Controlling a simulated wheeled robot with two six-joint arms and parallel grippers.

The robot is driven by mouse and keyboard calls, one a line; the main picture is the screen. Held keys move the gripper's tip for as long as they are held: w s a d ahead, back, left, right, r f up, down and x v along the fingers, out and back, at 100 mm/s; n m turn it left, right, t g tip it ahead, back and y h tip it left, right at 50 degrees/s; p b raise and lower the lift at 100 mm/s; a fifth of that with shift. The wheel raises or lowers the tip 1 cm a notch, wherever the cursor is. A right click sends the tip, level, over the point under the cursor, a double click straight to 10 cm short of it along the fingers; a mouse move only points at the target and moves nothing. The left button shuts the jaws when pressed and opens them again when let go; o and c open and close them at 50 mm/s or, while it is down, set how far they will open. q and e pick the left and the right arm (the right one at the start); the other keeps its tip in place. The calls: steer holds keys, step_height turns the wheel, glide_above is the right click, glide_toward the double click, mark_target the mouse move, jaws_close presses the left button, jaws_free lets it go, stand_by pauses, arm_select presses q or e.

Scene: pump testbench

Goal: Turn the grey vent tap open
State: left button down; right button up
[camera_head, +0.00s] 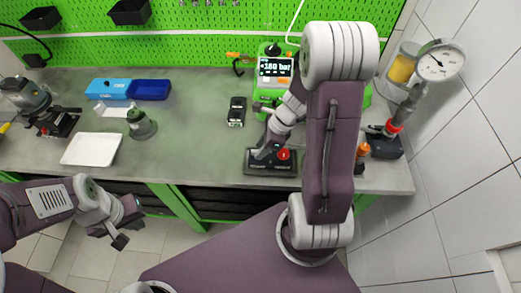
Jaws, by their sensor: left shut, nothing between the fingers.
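I cannot pick out the grey vent tap for certain; my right arm covers part of the bench around the green test unit (268,92), whose display reads about 180 bar. My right gripper (264,152) points down in front of that unit, over a black box with a red button (255,169). Its fingers are too small and overlapped to tell whether they are open or shut, or whether they touch the box. My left gripper (119,238) is shut and empty, low in front of the bench edge, away from everything on the bench.
A pressure gauge (440,62) and a yellow-filled cylinder (403,66) stand at the right by the tiled wall. A small black device (236,112), a white tray (92,149), blue bins (150,89) and a grey-green round item (141,124) are on the grey bench (190,145).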

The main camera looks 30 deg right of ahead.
steer(key=shift+a+f, duration=0.1)
steer(key=shift+f, duration=0.15)
steer(key=shift+w+a, duration=0.1)
steer(key=shift+a, duration=0.1)
steer(key=shift+c, duration=0.6)
jaws_close()
